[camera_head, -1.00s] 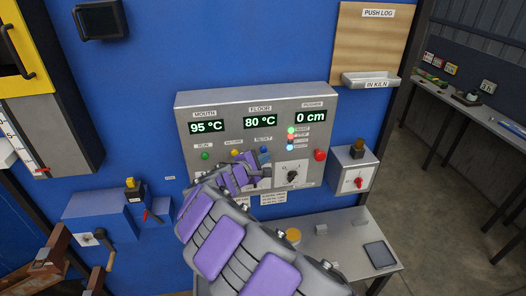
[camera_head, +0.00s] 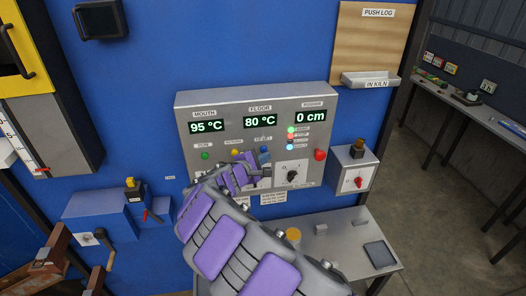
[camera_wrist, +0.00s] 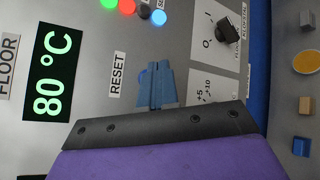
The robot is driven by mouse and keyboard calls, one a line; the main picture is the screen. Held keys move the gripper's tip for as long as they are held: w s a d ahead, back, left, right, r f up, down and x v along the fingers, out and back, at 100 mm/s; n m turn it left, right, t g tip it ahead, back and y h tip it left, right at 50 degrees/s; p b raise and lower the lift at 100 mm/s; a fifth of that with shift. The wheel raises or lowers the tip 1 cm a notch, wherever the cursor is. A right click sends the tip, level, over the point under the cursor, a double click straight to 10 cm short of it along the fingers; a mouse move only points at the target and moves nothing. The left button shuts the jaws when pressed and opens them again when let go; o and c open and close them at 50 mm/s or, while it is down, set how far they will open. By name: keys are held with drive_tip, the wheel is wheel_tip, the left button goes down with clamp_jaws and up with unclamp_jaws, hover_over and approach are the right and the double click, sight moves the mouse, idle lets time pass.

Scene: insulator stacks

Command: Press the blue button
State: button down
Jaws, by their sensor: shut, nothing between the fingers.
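The blue button (camera_head: 265,150) sits under the RESET label on the grey control panel (camera_head: 185,105). It is just above and right of my gripper's tip in the head view. My gripper (camera_head: 252,160) is shut and empty, with its tip close in front of the panel. In the wrist view, the narrow blue-grey fingers (camera_wrist: 158,86) are together beside the RESET label (camera_wrist: 117,74). Whether the tip touches the button cannot be told.
A yellow button (camera_head: 235,153) and a green button (camera_head: 205,156) are left of the blue one. A black rotary knob (camera_head: 292,176) and a red button (camera_head: 320,155) are right. A metal table (camera_head: 352,235) stands below the panel.

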drive_tip(key=shift+w, duration=0.1)
idle(0.7)
drive_tip(key=shift+w+a+r, duration=0.1)
drive_tip(key=shift+w, duration=0.15)
drive_tip(key=shift+w+a, duration=0.1)
drive_tip(key=shift+w, duration=0.4)
idle(0.9)
drive_tip(key=shift+s, duration=0.1)
drive_tip(key=shift+s+d+b, duration=0.25)
drive_tip(key=shift+s+b, duration=0.15)
drive_tip(key=shift+s, duration=0.45)
drive_tip(key=s+b, duration=0.1)
drive_tip(key=s, duration=0.1)
drive_tip(key=s+d, duration=0.1)
drive_tip(key=s, duration=0.1)
drive_tip(key=shift+s+d+b, duration=0.2)
drive_tip(key=shift+s+b, duration=0.15)
drive_tip(key=shift+b, duration=0.05)
